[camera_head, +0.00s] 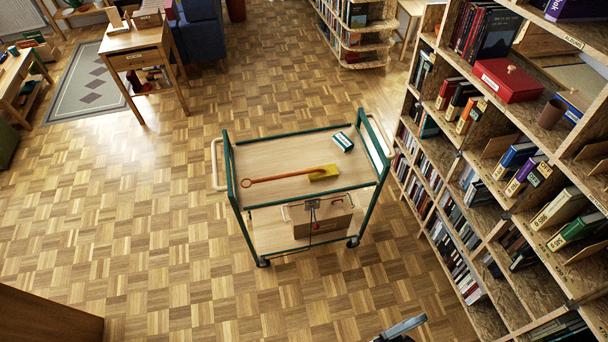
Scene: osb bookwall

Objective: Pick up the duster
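The duster has a long orange handle with a loop at its left end and a yellow head (324,173). It lies flat on the wooden top shelf of a green-framed trolley (285,158), handle toward the left, head right of the middle. A grey and black part that looks like my gripper (402,328) shows at the bottom edge, cut off by the frame. It is well apart from the duster, nearer the camera and to the right. Its fingers cannot be made out, and I see nothing held in it.
A small green and white box (343,142) lies on the trolley's top, behind the duster head. A brown box (322,216) stands on the lower shelf. A tall bookcase (478,150) with a red box (508,80) rises close on the right. Floor left of the trolley is clear.

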